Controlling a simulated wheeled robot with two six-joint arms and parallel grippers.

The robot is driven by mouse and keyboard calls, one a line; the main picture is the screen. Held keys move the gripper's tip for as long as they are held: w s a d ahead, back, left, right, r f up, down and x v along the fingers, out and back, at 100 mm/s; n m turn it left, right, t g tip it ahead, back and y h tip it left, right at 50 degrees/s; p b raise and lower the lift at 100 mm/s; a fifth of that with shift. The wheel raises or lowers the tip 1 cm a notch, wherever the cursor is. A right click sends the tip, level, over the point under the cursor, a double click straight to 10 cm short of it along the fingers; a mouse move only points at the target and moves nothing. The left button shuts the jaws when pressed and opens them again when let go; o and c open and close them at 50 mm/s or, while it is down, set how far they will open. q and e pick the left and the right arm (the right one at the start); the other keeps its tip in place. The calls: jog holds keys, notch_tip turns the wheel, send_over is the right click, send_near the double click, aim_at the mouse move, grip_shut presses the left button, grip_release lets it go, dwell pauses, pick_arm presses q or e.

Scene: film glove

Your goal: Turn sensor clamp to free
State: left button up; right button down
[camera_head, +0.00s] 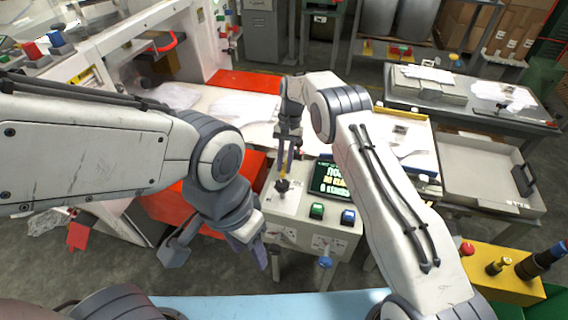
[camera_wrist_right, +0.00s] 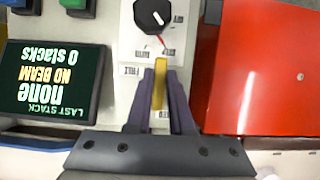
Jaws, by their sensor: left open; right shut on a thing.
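A slim yellow lever (camera_wrist_right: 160,88) stands between the finger tips of my right gripper (camera_wrist_right: 161,84), which is shut on it. It also shows as a small yellow piece in the head view (camera_head: 283,171). I take it for the sensor clamp, but its name is not legible. Small printed labels lie on both sides of it. Just beyond it is a black round knob (camera_wrist_right: 152,14) with a white mark and a red pointer, on the pale control panel (camera_head: 286,203). My left gripper (camera_head: 213,256) is open and empty, lower left of the panel.
A dark screen (camera_head: 332,181) with a green button (camera_head: 316,211) and a blue button (camera_head: 348,217) sits beside the lever. A red surface (camera_wrist_right: 262,70) borders the panel. A grey tray (camera_head: 480,181) stands at right, and a yellow box (camera_head: 505,282) with a red button at lower right.

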dwell(0.4)
jog(key=c, duration=0.8)
grip_release()
